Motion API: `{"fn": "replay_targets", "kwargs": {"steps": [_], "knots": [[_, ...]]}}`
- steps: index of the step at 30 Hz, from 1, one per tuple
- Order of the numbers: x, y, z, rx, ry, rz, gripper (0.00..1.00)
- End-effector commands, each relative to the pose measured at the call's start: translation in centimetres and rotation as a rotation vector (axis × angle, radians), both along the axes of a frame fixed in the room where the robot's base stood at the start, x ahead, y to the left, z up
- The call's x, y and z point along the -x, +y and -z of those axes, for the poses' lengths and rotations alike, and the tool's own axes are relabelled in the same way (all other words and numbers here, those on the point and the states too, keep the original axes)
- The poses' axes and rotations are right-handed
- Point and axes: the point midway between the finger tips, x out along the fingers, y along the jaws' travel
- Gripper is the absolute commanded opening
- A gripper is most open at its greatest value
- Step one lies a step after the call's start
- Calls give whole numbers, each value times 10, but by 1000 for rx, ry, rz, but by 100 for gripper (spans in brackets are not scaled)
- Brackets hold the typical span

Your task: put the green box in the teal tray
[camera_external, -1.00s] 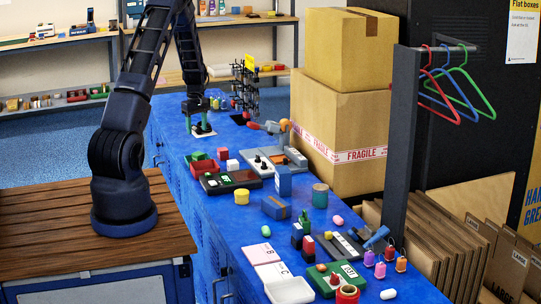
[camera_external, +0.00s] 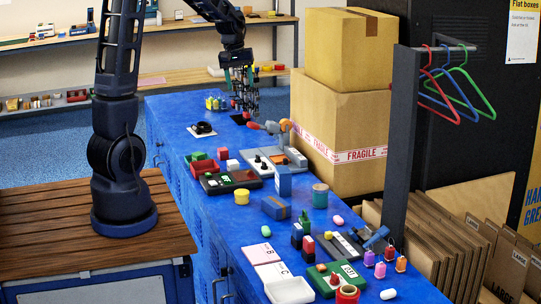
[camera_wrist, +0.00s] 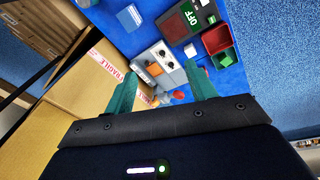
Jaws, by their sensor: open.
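A small green box (camera_external: 197,156) shows at the back left of a red tray (camera_external: 204,168) on the blue counter. In the wrist view a green block (camera_wrist: 224,57) shows at the red tray (camera_wrist: 215,40), apparently the same one.
A dark ring-shaped object (camera_external: 203,129) lies at the far left of the counter. A grey machine with an orange lever (camera_external: 283,133) stands beside tall cartons (camera_external: 338,130) on the right. A switch panel (camera_external: 230,181) sits before the red tray. The near counter is crowded with small objects.

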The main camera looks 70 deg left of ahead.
Motion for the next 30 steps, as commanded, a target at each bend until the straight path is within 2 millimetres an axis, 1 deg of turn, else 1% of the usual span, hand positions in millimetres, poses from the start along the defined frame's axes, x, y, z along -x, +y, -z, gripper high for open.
{"fn": "replay_targets", "kwargs": {"steps": [1,6,11,15,20,24,30], "knots": [[2,-20,-13,-10,-12,50,56],[17,-81,-44,-41,-38,213,56],[39,-134,-66,-73,-62,366,56],[63,-177,-82,-104,-83,500,56],[95,-220,-94,-141,-107,651,56],[125,-253,-100,-177,-129,780,56],[171,-290,-101,-232,-159,961,56]]}}
